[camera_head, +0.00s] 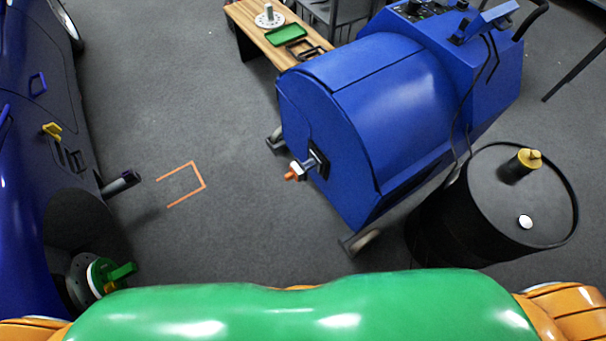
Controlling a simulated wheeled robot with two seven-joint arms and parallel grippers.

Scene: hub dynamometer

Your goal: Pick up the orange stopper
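A small orange piece (292,174), which looks like the orange stopper, sits at the end of a short fitting with a white part (299,166). The fitting sticks out from the front face of the blue dynamometer (370,110). The orange piece is small in view, so its exact shape and how it is seated cannot be made out. Neither of my grippers shows in the head view, and nothing of mine touches the orange piece.
A black drum (500,215) with a yellow-topped piece (527,160) stands right. A wooden bench (245,18) with a green tray (287,35) is behind. A blue car body (20,210) with a green hub piece (108,273) is left. Floor between car and dynamometer is clear, with orange markings (203,185).

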